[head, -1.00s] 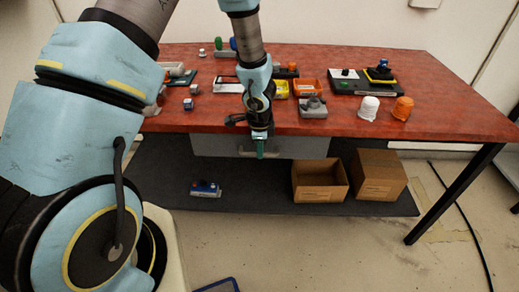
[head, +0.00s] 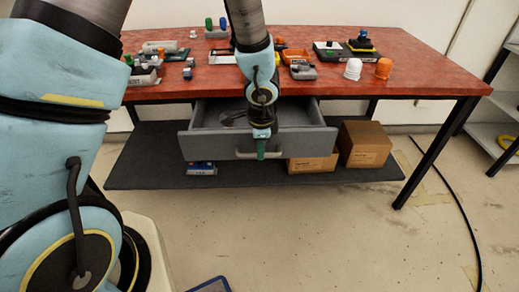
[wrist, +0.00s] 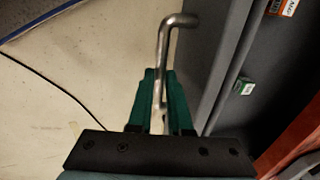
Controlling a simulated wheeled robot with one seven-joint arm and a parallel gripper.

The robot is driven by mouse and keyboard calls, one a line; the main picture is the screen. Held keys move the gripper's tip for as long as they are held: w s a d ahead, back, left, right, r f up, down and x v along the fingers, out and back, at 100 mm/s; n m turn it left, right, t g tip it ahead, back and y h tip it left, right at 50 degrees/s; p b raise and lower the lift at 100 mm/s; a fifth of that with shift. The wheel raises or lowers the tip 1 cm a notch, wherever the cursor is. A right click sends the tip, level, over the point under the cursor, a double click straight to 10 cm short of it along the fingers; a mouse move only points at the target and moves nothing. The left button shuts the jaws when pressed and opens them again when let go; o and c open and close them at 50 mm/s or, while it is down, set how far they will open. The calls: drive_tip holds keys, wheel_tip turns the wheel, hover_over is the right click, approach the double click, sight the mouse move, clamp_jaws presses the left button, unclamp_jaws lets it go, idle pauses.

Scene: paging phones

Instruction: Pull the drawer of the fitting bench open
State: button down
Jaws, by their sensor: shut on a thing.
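The grey drawer (head: 205,147) of the fitting bench (head: 425,75) stands pulled out from under the red top, so its inside shows in the head view. A pale bar handle (head: 284,154) runs across its front. My gripper (head: 261,150) is at the middle of the drawer front. In the wrist view, the green fingers of my gripper (wrist: 160,100) are shut on the metal handle (wrist: 163,45), and the handle's bent end sticks out beyond them. The drawer front (wrist: 205,65) lies just to the right of the handle there. Part of the drawer's inside is hidden behind my arm.
Two cardboard boxes (head: 365,145) and a small blue box (head: 201,168) sit on the dark lower shelf (head: 135,165). An orange dome (head: 383,68), a white dome (head: 353,69) and several devices stand on the bench top.

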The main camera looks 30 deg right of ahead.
drive_tip(key=shift+s+a+b, duration=0.25)
drive_tip(key=shift+s, duration=0.25)
drive_tip(key=shift+s+a+b, duration=0.2)
drive_tip(key=shift+s+a, duration=0.05)
drive_tip(key=shift+s, duration=0.25)
drive_tip(key=c, duration=0.8)
unclamp_jaws()
drive_tip(key=shift+c, duration=0.2)
wheel_tip(320, 180, up, 11)
drive_tip(key=s+p, duration=0.1)
drive_tip(key=p, duration=0.2)
drive_tip(key=shift+s+a+f, duration=0.2)
drive_tip(key=shift+s+a, duration=0.2)
